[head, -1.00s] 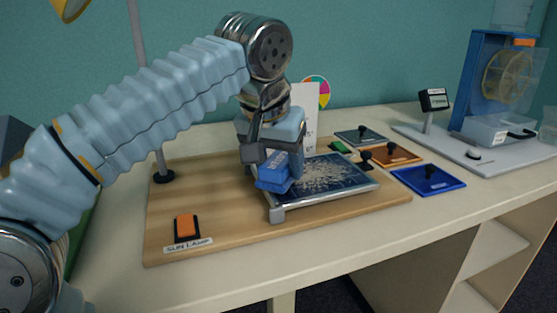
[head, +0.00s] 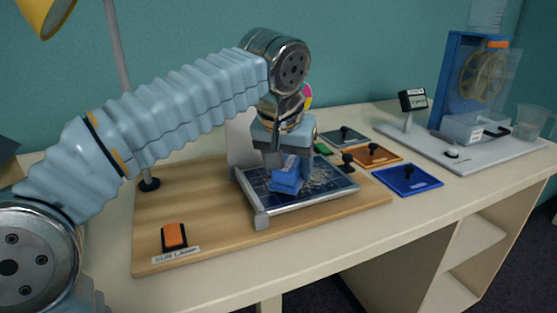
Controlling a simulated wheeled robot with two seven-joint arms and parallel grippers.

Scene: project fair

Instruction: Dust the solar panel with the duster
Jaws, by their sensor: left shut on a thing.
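The solar panel (head: 325,184) is a dark blue tilted plate in a grey frame on a wooden board. Pale dust lies on its middle and right; its left part looks dark and cleaner. My left gripper (head: 283,160) is over the panel, shut on the blue duster (head: 287,178). The duster is low over the panel's left-middle part and appears to touch its surface, though the contact edge is hard to see. My gripper and wrist hide part of the panel's far side. My right gripper is not in view.
An orange sun lamp switch (head: 174,236) sits at the board's front left, and a lamp pole (head: 122,90) stands behind it. Knobbed plates in grey, orange and blue (head: 408,180) lie right of the panel. A blue wheel model (head: 470,85) stands on a grey base at the right.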

